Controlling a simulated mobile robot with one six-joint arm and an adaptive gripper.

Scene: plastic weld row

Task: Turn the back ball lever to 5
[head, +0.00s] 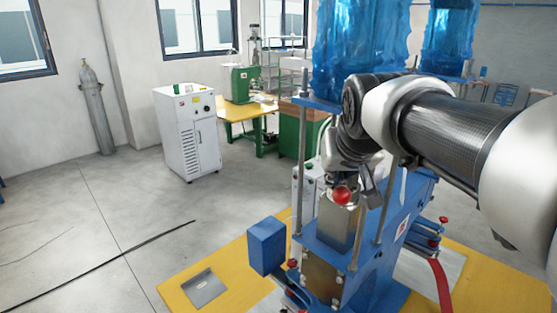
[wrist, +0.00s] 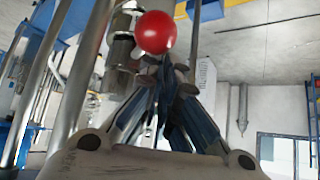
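A red ball (head: 341,196), the knob of a ball lever, shows in front of a metal block on the blue machine (head: 327,258). My gripper (head: 352,183) points down right at this ball, partly hidden by it and by the machine's posts. In the wrist view the red ball (wrist: 155,32) is large and sits just beyond my fingertips (wrist: 166,72). The fingers run close together there, and I cannot tell whether they touch the ball or its stem. Smaller red knobs (head: 443,220) show on the machine's right side. No scale or number 5 is readable.
Upright steel posts (head: 383,215) stand close around my gripper, and a blue translucent sheet (head: 360,45) hangs above. A blue box (head: 266,245) juts out at the machine's left. A white cabinet (head: 187,130) stands further back, with open floor in front of it.

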